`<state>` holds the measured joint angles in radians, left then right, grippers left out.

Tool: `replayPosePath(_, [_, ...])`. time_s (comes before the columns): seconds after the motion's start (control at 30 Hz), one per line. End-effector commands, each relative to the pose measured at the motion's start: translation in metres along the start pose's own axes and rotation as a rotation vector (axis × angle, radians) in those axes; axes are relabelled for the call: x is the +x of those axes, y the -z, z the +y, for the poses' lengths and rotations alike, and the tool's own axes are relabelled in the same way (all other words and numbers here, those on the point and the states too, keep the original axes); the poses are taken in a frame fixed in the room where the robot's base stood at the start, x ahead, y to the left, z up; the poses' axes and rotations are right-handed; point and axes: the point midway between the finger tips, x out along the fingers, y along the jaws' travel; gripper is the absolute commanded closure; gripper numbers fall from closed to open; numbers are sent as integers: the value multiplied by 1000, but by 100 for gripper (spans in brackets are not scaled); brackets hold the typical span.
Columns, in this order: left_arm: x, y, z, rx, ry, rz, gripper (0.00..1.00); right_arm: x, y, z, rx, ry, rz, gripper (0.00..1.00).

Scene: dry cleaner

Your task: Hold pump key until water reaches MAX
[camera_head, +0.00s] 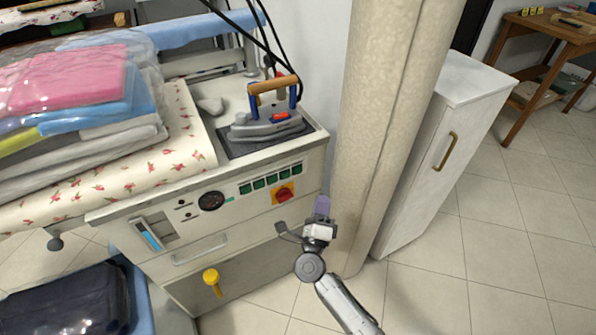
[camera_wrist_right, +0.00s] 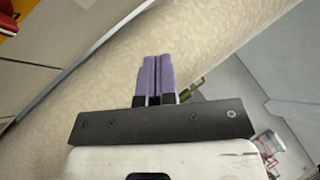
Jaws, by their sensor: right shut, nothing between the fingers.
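The ironing station's front panel (camera_head: 235,212) carries a row of green keys (camera_head: 270,179); their labels are too small to read, so I cannot tell which is the pump key. A slanted water gauge (camera_head: 149,235) with a blue column sits at the panel's left; its MAX mark is not legible. My right gripper (camera_head: 322,206), with purple fingers, is shut and empty, right of the panel's right edge and apart from the keys. In the right wrist view the fingers (camera_wrist_right: 156,78) are together in front of the beige pillar. My left gripper is not in view.
A red rotary switch (camera_head: 284,194) is below the keys; a round dial (camera_head: 211,201) is left of them. An iron (camera_head: 268,122) stands on top. The beige pillar (camera_head: 385,120) and white cabinet (camera_head: 440,150) stand close right. A yellow knob (camera_head: 211,277) juts out below.

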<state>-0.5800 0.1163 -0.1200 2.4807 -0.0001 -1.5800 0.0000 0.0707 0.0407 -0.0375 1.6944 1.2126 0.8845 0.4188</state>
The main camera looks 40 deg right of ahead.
Motion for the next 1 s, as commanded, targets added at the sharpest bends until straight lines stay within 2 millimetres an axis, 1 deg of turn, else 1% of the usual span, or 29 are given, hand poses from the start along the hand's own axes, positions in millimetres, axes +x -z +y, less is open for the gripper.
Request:
replayPosePath(0.37, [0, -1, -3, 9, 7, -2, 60, 0, 0, 0, 11, -1, -3, 100])
replayPosePath(0.53, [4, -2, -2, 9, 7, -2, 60, 4, -3, 4, 11, 0, -3, 100])
replayPosePath(0.67, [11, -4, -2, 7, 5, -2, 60, 12, -9, 12, 11, 0, -4, 100])
replayPosePath(1.0, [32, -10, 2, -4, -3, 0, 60, 41, -30, 32, 11, 1, -3, 100])
